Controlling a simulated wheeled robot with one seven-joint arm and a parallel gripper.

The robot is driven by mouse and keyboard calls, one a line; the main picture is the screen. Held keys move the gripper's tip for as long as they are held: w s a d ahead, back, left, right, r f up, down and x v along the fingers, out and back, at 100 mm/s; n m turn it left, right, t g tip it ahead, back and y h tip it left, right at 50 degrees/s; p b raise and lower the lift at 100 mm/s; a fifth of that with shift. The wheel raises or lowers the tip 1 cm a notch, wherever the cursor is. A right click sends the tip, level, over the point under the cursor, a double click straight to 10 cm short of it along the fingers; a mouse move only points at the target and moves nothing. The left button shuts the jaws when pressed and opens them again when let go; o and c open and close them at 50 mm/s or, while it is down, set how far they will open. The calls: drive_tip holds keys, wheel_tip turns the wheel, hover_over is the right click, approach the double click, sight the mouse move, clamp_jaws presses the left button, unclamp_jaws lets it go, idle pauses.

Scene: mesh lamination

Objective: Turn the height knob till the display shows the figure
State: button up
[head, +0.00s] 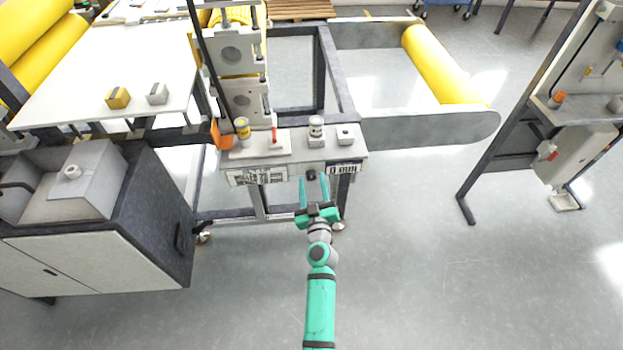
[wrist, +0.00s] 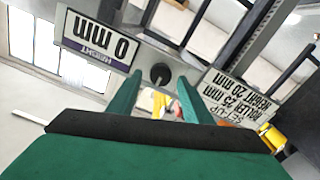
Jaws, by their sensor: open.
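The black round height knob (head: 311,175) is on the front face of the machine's control box (head: 292,164). In the wrist view the knob (wrist: 160,74) shows between and just beyond my fingertips, with no visible contact. The height display (head: 345,169) is right of the knob in the head view. In the wrist view the display (wrist: 96,40) appears upside down and reads 0 mm. A set-up card (head: 257,176), left of the knob, reads roller 25 mm, height 20 mm in the wrist view (wrist: 238,97). My green gripper (head: 313,186) is open and empty, in front of the knob.
A grey cabinet (head: 100,262) is at left, a dark-legged stand (head: 510,130) at right. The floor around my arm is clear.

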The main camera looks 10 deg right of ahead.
drive_tip(key=shift+w, duration=1.15)
drive_tip(key=shift+a, duration=0.1)
drive_tip(key=shift+s, duration=0.1)
drive_tip(key=shift+c, duration=0.6)
drive_tip(key=c, duration=0.9)
drive_tip(key=shift+c, duration=0.2)
